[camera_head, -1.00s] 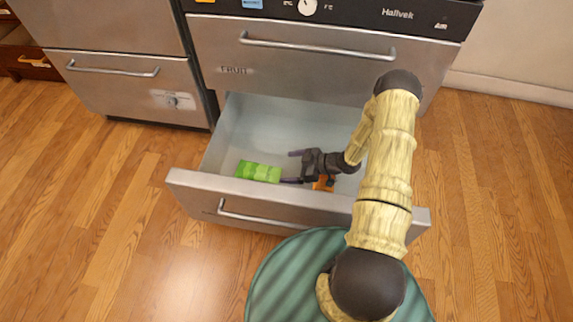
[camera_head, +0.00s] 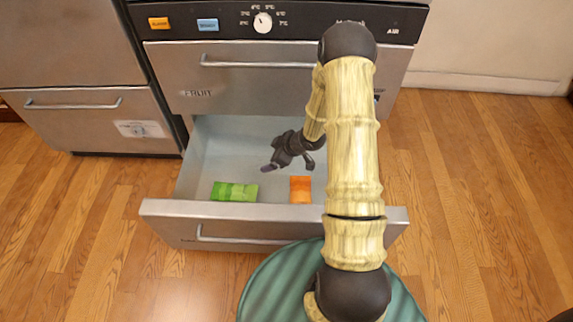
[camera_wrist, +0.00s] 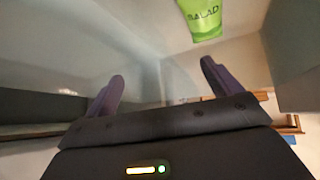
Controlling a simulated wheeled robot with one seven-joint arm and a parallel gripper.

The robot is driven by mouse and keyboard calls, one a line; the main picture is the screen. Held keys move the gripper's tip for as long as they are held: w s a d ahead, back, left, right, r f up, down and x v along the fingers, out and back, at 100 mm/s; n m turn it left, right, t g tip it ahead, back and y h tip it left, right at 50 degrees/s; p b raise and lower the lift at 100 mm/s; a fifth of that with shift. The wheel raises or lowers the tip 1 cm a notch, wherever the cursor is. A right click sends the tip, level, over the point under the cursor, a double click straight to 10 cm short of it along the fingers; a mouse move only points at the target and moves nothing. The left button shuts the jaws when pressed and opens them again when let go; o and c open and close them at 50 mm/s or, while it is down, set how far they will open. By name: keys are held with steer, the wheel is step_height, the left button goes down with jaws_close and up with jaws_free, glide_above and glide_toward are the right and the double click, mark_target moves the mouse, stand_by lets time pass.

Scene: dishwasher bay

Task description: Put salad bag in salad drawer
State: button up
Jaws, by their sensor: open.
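The green salad bag (camera_head: 234,191) lies in the open lower drawer (camera_head: 165,208), near its front wall and left of centre. In the wrist view the bag (camera_wrist: 203,20) shows at the top edge, with "SALAD" lettering partly cut off. My gripper (camera_head: 288,167) is open and empty above the drawer floor, behind and to the right of the bag, apart from it. Its two purple fingers are spread in the wrist view (camera_wrist: 162,72), with nothing between them. Any label on the lower drawer's front is too small to read.
An orange packet (camera_head: 300,190) lies in the same drawer, right of the bag. A shut drawer marked "FRUIT" (camera_head: 240,85) is directly above. Another shut drawer (camera_head: 75,125) stands at the left. Wood floor is clear on both sides.

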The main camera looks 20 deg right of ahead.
steer(key=s+d+r+m+g+h, duration=0.1)
steer(key=s+r+m+h, duration=0.2)
steer(key=r, duration=0.4)
steer(key=s+d+r+m+h, duration=0.15)
steer(key=s+r, duration=0.25)
steer(key=r, duration=0.4)
steer(key=s+a+r+m+g, duration=0.1)
steer(key=s+a+r+m, duration=0.1)
steer(key=s, duration=0.5)
steer(key=s+a+r+m+g, duration=0.1)
steer(key=s+a+r+m, duration=0.2)
steer(key=s+r, duration=0.2)
steer(key=shift+s+r+h, duration=0.15)
steer(key=shift+s+h, duration=0.2)
steer(key=shift+s, duration=0.5)
steer(key=shift+a+m, duration=0.15)
steer(key=shift+m, duration=0.1)
